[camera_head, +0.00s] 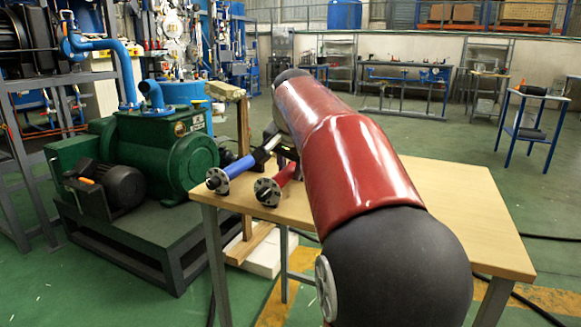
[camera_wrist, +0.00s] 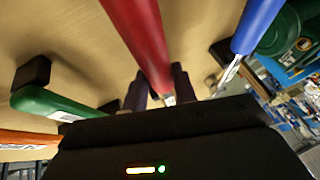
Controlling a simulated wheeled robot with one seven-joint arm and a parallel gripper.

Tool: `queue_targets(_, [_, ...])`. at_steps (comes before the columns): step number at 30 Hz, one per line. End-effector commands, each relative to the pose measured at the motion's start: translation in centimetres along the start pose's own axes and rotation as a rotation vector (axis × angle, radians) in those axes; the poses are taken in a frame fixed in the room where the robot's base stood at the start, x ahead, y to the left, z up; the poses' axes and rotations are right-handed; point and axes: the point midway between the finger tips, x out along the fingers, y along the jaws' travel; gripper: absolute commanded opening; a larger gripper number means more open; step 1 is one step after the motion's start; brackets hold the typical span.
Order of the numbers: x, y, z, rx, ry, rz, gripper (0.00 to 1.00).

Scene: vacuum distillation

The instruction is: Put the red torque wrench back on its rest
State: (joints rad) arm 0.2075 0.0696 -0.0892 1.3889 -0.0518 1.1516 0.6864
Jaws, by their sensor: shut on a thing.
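The red torque wrench (camera_wrist: 138,40) runs from the top of the wrist view down between the fingers of my gripper (camera_wrist: 160,92), which is shut on it. In the head view the red wrench (camera_head: 286,174) shows only its handle and a round metal end at the table's near left edge. My arm hides the rest of it and most of my gripper. I cannot tell whether the wrench touches a rest or is held above one. Dark blocks, perhaps rests, stand on the table, one at the left (camera_wrist: 32,71) and one at the right (camera_wrist: 222,50) in the wrist view.
A blue wrench (camera_head: 240,166) lies just left of the red one. A green wrench (camera_wrist: 60,104) and an orange one (camera_wrist: 28,140) are at the left in the wrist view. The wooden table (camera_head: 455,200) is bare at its right. A green pump (camera_head: 165,150) stands left.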

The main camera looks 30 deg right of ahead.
Motion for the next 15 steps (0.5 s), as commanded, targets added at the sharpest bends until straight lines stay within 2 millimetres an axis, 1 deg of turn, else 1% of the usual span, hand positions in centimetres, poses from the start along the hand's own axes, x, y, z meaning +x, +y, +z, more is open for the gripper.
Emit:
queue_targets(8, [0.0,0.02,0.02,0.001,0.0,-0.001,0.0])
queue_targets(9, [0.02,0.02,0.03,0.001,0.0,-0.001,0.3])
queue_targets(14, [0.06,0.03,0.05,0.001,-0.001,0.0,0.51])
queue_targets(15, [0.07,0.04,0.05,0.001,-0.001,0.0,0.53])
